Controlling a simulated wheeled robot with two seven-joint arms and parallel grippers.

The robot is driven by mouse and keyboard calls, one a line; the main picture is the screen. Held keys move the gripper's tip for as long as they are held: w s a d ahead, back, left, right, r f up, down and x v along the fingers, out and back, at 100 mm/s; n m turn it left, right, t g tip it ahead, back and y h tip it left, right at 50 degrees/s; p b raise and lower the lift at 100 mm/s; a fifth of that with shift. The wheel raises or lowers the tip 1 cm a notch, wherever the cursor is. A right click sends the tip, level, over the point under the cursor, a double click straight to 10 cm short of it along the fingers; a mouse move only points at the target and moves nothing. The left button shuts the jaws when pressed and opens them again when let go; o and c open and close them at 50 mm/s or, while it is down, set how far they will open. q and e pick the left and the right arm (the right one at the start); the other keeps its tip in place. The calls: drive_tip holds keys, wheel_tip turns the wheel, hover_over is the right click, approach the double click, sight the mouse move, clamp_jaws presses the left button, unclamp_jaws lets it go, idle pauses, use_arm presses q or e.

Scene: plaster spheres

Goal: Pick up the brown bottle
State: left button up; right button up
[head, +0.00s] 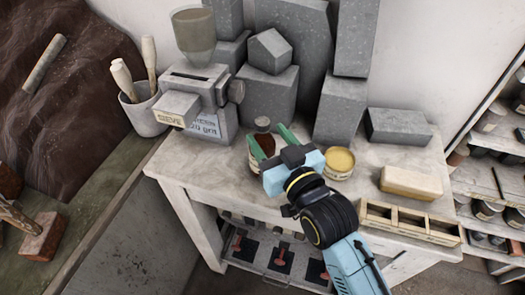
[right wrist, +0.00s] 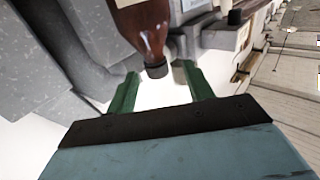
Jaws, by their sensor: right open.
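The brown bottle (head: 265,140) stands upright on the worktable, with a dark cap and a pale label low on its side. My right gripper (head: 267,131) is open in front of it, its two green fingers spread to either side of the bottle in the picture; the gripper hides part of it. In the right wrist view the bottle (right wrist: 147,22) appears upside down, its cap near the gap between the open fingers (right wrist: 160,70). No grip on it shows. My left gripper is not in view.
A yellow-topped tin (head: 340,162) stands close right of the gripper. A grey sieve machine (head: 207,95) is to the left, and grey blocks (head: 267,100) stand behind. A tan block (head: 411,182) and a wooden compartment tray (head: 410,222) lie to the right.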

sight(266, 131)
drive_tip(key=x, duration=0.4)
drive_tip(key=shift+d+f, duration=0.15)
drive_tip(key=shift+d, duration=0.1)
drive_tip(key=shift+w+a, duration=0.15)
drive_tip(key=shift+w, duration=0.1)
clamp_jaws()
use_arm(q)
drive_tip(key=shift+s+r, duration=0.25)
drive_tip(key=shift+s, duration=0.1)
